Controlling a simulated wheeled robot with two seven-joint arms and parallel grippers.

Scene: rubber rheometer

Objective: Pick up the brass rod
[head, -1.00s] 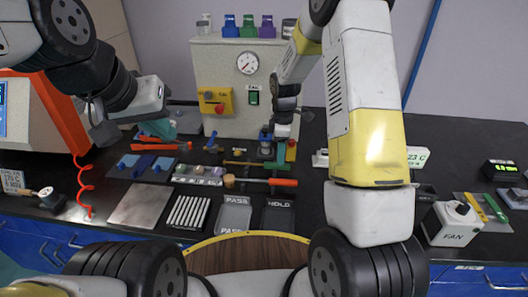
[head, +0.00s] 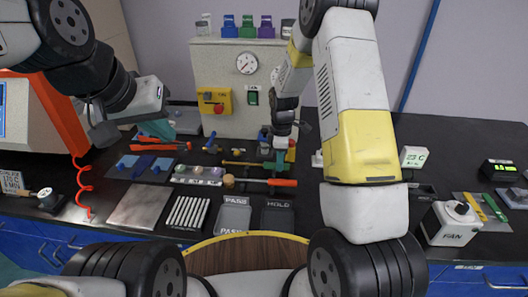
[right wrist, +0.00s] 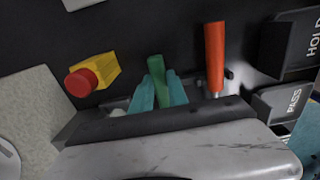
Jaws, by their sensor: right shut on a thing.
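The brass rod (head: 238,163) lies level on the black bench in the head view, its thin yellowish shaft pointing left. Its right part runs under my right gripper (head: 280,160). In the right wrist view, the teal fingers of my right gripper (right wrist: 157,95) are shut on a green handle (right wrist: 155,65), which appears to be the rod's grip end. The shaft is hidden there by the gripper. My left gripper (head: 162,128) hangs over the left of the bench, far from the rod; its jaw gap is unclear.
An orange-handled tool (head: 282,182) lies close in front of the rod; its handle (right wrist: 215,55) is beside my right fingers. A red-knobbed yellow block (right wrist: 93,75) is on the other side. PASS (head: 234,215) and HOLD (head: 279,217) trays stand nearer.

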